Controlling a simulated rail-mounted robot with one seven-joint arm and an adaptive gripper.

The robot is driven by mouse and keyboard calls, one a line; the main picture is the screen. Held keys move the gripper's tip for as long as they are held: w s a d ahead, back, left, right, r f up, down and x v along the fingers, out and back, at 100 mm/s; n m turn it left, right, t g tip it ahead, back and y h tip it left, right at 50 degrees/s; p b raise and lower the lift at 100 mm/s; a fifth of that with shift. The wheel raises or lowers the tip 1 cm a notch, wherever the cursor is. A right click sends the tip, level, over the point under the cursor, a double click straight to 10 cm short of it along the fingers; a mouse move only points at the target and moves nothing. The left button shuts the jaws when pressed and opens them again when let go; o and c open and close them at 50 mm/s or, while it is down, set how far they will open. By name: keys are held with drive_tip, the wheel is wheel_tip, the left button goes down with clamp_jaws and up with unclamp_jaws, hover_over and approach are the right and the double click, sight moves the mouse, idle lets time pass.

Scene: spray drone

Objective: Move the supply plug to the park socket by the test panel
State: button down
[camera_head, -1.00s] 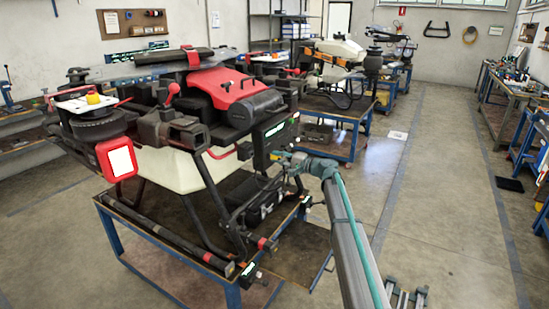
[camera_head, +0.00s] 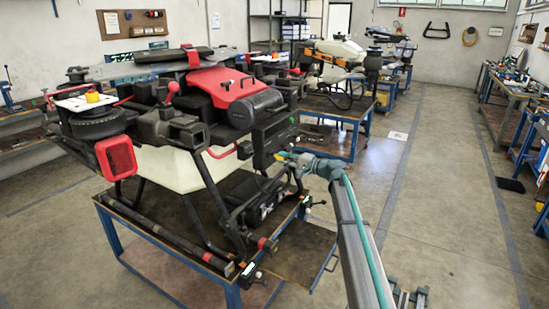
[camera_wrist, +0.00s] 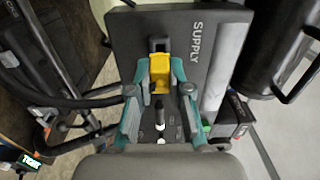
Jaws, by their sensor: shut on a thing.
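In the wrist view, the yellow supply plug (camera_wrist: 160,72) sits between the teal fingers of my gripper (camera_wrist: 159,88), which are shut on it. I cannot tell whether plug and opening touch. In the head view, my gripper (camera_head: 285,155) is at the right side of the large red and white drone (camera_head: 190,170), beside its dark box (camera_head: 268,140). I cannot make out the park socket or the test panel.
The drone stands on a blue-framed table (camera_head: 225,275). The floor aisle (camera_head: 440,190) is clear.

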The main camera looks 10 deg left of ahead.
drive_tip(key=shift+b+v, duration=0.35)
drive_tip(key=shift+v, duration=1.2)
